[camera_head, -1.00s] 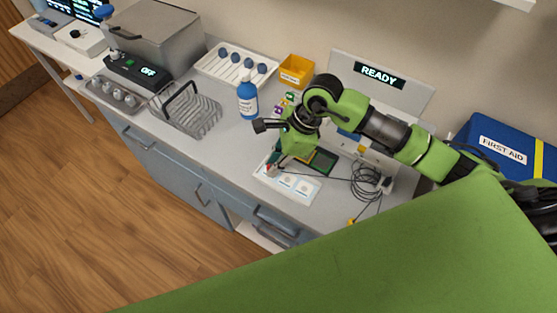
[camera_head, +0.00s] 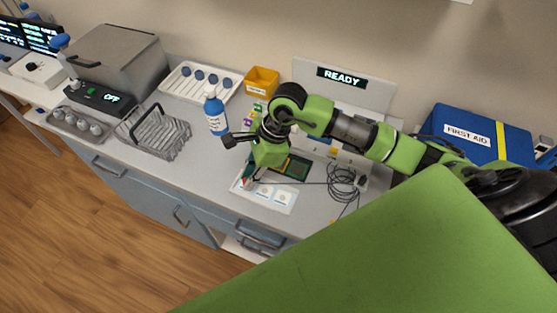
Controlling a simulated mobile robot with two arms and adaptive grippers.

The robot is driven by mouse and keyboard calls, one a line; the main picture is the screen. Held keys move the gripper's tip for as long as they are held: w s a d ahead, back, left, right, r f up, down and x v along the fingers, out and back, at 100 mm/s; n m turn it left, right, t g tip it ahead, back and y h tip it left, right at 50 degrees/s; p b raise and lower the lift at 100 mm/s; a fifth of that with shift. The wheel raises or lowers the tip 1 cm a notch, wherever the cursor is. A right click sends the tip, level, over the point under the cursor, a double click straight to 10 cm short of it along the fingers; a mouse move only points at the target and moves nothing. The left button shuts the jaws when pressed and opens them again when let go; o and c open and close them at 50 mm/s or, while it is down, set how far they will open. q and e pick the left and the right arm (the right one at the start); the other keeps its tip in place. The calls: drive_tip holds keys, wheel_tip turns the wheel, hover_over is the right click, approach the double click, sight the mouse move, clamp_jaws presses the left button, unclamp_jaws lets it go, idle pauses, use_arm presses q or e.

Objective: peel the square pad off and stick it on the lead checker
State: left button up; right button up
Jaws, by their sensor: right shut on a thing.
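A white sheet (camera_head: 286,208) lies on the bench and bears pale square pads, each with a small round centre. Two pads, a middle one (camera_head: 264,191) and a right one (camera_head: 283,197), show clear of my gripper. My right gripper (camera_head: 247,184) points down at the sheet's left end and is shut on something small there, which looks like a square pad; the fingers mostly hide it. A pale device with a lit READY panel (camera_head: 341,75) stands at the back, probably the lead checker; my right arm hides part of it. My left gripper is not in view.
A dark green board (camera_head: 297,167) lies just behind the sheet, with a coiled black cable (camera_head: 342,180) to its right. A blue bottle (camera_head: 215,113), a wire rack (camera_head: 155,132) and a yellow bin (camera_head: 262,81) stand left. A blue first aid box (camera_head: 465,133) is at right.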

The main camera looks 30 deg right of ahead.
drive_tip(key=shift+r, duration=0.6)
idle(0.7)
drive_tip(key=shift+r+p, duration=1.5)
drive_tip(key=shift+r, duration=0.95)
